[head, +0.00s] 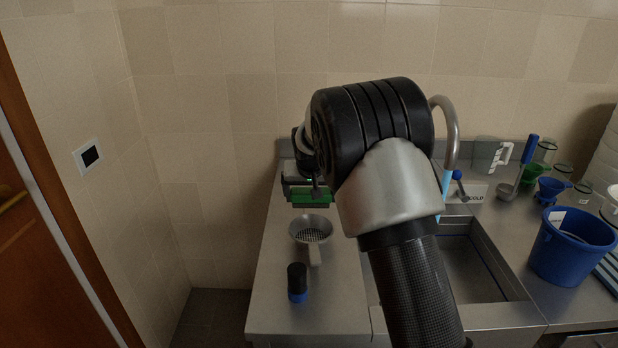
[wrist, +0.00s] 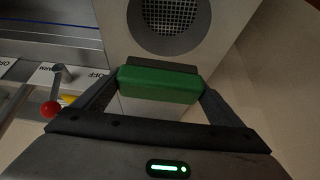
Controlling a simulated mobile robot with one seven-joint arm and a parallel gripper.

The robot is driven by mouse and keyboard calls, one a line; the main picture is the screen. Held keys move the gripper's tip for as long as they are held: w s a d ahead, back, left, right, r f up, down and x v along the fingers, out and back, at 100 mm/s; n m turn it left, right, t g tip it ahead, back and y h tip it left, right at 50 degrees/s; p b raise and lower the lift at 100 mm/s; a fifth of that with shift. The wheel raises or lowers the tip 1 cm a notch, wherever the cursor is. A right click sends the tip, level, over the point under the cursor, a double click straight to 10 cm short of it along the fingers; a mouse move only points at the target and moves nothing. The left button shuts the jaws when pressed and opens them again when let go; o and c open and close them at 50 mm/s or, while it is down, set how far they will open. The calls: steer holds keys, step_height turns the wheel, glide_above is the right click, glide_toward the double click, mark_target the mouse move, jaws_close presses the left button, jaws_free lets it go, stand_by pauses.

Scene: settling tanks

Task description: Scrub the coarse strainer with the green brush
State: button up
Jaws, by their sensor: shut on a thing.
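The coarse strainer (head: 311,234) is a grey round bowl with a mesh floor and a handle toward me, lying on the steel counter left of the sink. Its mesh (wrist: 170,15) shows at the top of the wrist view, partly cut off by the frame. My gripper (wrist: 160,86) is shut on the green brush (wrist: 158,84), held crosswise between the two fingers. In the head view the brush (head: 311,195) appears just beyond the strainer and above the counter, apart from the strainer. My arm hides part of the gripper there.
A black and blue cylinder (head: 297,283) stands in front of the strainer. The sink (head: 480,270) is right of my arm, with a curved tap (head: 448,125) behind. A blue bucket (head: 565,255) stands farther right. A red-knobbed lever (wrist: 50,108) shows beside the gripper.

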steer(key=shift+r+p, duration=0.95)
steer(key=shift+r, duration=1.25)
steer(key=shift+s+f, duration=0.1)
